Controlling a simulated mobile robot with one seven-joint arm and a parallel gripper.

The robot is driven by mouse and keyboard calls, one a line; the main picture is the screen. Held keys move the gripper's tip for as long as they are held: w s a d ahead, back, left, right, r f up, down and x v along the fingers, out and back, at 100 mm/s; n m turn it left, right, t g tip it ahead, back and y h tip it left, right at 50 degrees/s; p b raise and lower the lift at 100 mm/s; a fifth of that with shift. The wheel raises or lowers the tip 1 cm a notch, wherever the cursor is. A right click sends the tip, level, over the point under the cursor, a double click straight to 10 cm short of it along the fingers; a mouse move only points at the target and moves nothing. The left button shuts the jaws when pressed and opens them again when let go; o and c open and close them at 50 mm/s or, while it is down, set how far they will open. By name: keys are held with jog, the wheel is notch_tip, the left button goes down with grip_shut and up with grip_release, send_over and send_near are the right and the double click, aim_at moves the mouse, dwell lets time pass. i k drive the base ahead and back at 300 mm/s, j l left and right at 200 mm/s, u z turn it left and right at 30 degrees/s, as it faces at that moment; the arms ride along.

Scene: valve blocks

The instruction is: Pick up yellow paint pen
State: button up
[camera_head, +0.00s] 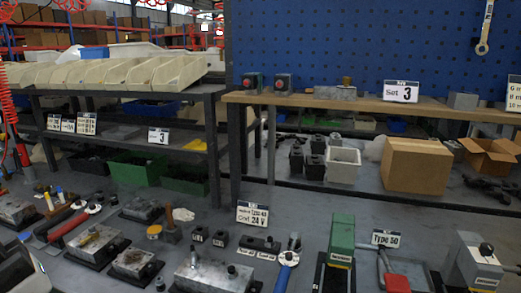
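A small slim yellow item (48,202), which looks like the yellow paint pen, stands at the far left of the workbench (215,225), beside a metal valve block (15,209). Another short yellowish piece (89,238) lies on top of a nearer valve block (97,249); it is too small to tell whether it is a pen or a brass fitting. My gripper is not seen in this view.
A red-handled tool (68,225) lies between the left blocks. A yellow-topped round tin (154,231), a wooden-handled brush (171,222), small black blocks (220,239) and a blue-handled wrench (286,270) crowd the bench. A green press (341,245) stands right of centre.

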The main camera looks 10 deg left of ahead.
aim_at(50, 203)
jog(key=i+j+u, duration=0.35)
jog(key=j, duration=0.35)
jog(key=i+j+u, duration=0.4)
jog(key=i+j, duration=0.15)
jog(key=i+j+u, duration=0.35)
jog(key=i+j, duration=0.2)
jog(key=k+z, duration=0.35)
jog(key=k+l+z, duration=0.1)
jog(key=z, duration=0.25)
jog(key=k+l+z, duration=0.35)
jog(key=i+l+z, duration=0.1)
jog(key=l+z, duration=0.3)
jog(key=i+j+u, duration=0.25)
jog(key=j+u, duration=0.3)
